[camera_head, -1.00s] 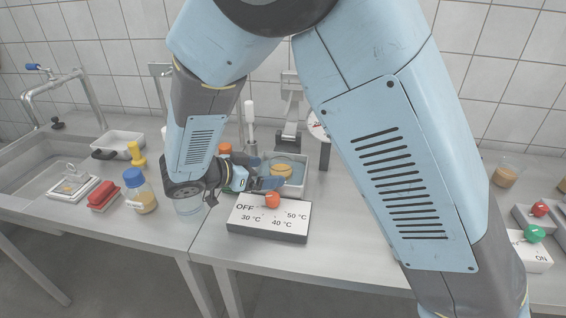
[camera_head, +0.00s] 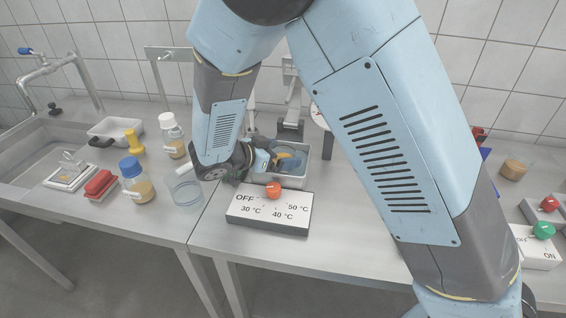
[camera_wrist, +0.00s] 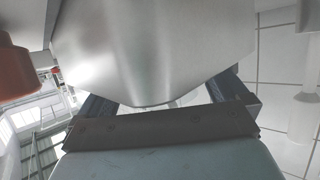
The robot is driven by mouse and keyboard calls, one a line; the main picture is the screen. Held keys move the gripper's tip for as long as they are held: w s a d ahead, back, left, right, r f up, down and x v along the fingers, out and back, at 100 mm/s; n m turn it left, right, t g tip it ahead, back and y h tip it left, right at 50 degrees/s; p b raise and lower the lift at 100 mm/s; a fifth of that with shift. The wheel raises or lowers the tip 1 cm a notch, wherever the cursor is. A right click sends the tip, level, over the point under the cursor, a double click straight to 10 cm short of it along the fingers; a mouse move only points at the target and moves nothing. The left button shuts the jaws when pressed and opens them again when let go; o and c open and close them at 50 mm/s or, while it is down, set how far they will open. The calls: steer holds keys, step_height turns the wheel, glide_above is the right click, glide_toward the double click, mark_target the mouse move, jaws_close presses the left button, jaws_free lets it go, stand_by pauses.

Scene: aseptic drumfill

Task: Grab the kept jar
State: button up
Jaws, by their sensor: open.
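My gripper (camera_head: 284,160) is at the metal water bath (camera_head: 292,182), over or in its opening; my arm hides part of it. A yellowish round thing, perhaps the jar, shows in the bath by the fingers, mostly covered. In the wrist view the open fingers (camera_wrist: 170,98) stand on either side of a large smooth grey surface, close ahead; I cannot tell whether they touch it. A jar with a blue lid and tan contents (camera_head: 143,190) and a jar with a white lid (camera_head: 172,139) stand on the left. Which jar is the kept one does not show.
A clear empty beaker (camera_head: 186,194) stands left of the temperature box (camera_head: 268,216), which has an orange knob (camera_head: 273,190). A red block (camera_head: 100,182), a yellow piece (camera_head: 133,141) and a white tray (camera_head: 116,130) lie further left. A switch box (camera_head: 538,254) is at right.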

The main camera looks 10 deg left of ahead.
steer(key=shift+w+d+f, duration=0.15)
steer(key=shift+w+d, duration=0.1)
steer(key=shift+w, duration=0.05)
steer(key=shift+c, duration=0.3)
steer(key=c, duration=1)
